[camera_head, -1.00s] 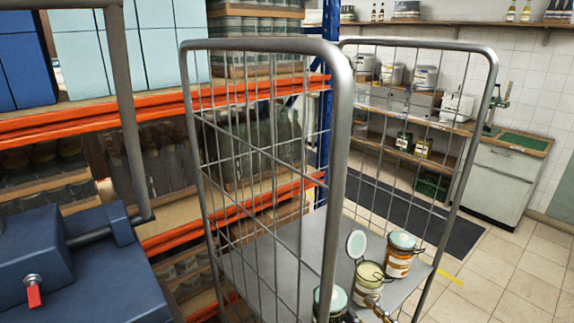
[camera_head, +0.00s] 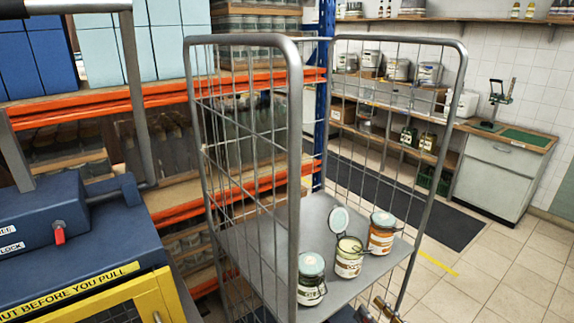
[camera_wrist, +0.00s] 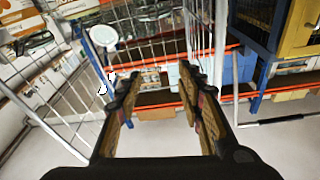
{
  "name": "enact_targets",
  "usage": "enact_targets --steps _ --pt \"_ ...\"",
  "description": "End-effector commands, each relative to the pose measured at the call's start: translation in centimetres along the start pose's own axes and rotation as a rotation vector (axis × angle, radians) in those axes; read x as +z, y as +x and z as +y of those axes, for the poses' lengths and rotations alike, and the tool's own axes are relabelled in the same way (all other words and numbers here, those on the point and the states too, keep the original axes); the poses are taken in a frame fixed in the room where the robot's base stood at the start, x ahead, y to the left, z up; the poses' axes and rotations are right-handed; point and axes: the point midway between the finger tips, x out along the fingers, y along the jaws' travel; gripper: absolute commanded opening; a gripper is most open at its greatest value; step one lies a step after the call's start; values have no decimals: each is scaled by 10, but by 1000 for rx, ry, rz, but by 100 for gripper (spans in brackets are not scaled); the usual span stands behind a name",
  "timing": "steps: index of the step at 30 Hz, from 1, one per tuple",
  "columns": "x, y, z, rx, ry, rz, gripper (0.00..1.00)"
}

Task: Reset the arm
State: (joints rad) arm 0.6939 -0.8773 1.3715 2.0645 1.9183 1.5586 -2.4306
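My gripper (camera_wrist: 158,82) is open in the wrist view. Its two dark fingers with tan pads stand apart with nothing between them. In the head view only a small part of the arm's end shows at the bottom edge. Three jars stand on the grey base of a wire roll cage (camera_head: 335,225). The front jar (camera_head: 311,283) has a closed pale lid. The middle jar (camera_head: 348,263) is open, its round lid tilted up on the hinge. The rear jar (camera_head: 381,237) has an orange label and a closed lid.
The cage's tubular frame and mesh sides stand close to my arm. Orange-beamed shelving (camera_head: 170,92) with jars and boxes is behind. A blue and yellow machine (camera_head: 80,240) is at the left. A workbench (camera_head: 505,175) stands at the back right. Tiled floor (camera_head: 480,285) is clear at the right.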

Motion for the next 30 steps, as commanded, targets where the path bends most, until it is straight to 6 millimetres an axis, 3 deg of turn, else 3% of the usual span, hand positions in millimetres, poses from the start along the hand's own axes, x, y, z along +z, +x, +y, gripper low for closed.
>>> enact_targets --steps 5,10,17,24,30 --pt "11 0 -2 -4 144 -42 38" --pt "35 -3 -13 -18 339 -129 38" --pt "76 -18 -46 -15 700 -387 38" --pt "101 -56 -90 130 997 -807 38" --pt "94 -105 -104 414 1020 -1127 38"
